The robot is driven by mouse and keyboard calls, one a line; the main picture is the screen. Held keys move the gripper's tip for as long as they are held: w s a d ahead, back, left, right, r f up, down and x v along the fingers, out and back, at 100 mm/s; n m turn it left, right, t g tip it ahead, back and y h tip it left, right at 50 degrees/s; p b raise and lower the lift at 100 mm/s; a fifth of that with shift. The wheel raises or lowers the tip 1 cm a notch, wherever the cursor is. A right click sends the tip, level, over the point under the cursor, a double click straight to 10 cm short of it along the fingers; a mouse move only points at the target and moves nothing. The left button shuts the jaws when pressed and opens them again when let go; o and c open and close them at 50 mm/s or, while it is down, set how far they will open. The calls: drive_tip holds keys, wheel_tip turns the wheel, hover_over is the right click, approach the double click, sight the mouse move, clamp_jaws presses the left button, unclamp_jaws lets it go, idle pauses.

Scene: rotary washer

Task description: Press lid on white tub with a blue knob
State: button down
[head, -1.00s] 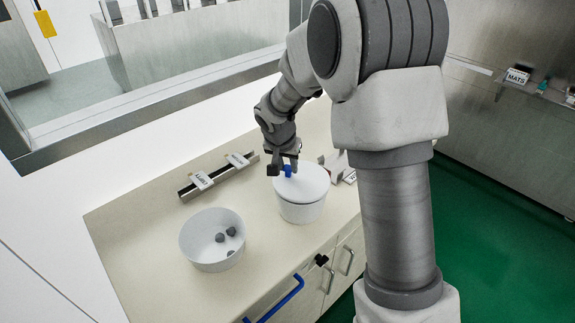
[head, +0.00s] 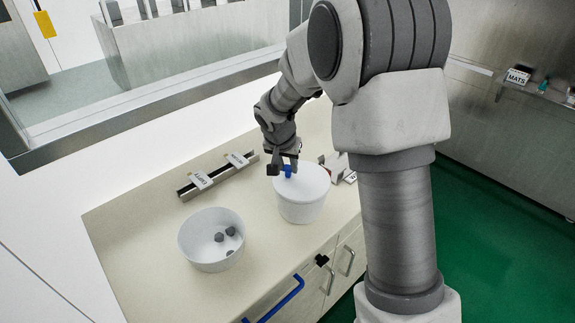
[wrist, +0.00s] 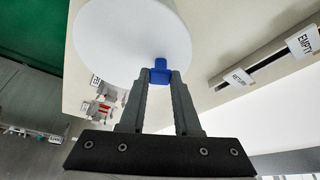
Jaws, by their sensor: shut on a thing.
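The white tub (head: 300,210) stands upright on the beige counter, with a round white lid (head: 305,182) on top. The lid looks level on the rim; whether it is fully seated I cannot tell. A blue knob (head: 288,171) rises from the lid. My gripper (head: 284,168) is above the lid and shut on the knob. In the wrist view the fingers of my gripper (wrist: 160,80) close on the blue knob (wrist: 160,68), with the white lid (wrist: 130,45) behind it. The tub's walls are hidden there.
An open white bowl (head: 211,255) with a few dark grey pieces (head: 225,238) stands left of the tub. A dark rail (head: 218,176) with labelled cards lies behind it. A blue drawer handle (head: 278,301) is below the counter's front edge. Counter (head: 150,235) is clear at left.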

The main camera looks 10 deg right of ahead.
drive_tip(key=shift+f+b, duration=0.2)
drive_tip(key=shift+b, duration=0.35)
idle(0.4)
drive_tip(key=c, duration=0.5)
unclamp_jaws()
drive_tip(key=shift+c, duration=0.2)
drive_tip(key=v, duration=1.7)
drive_tip(key=shift+r+b, duration=0.25)
drive_tip(key=shift+b, duration=0.15)
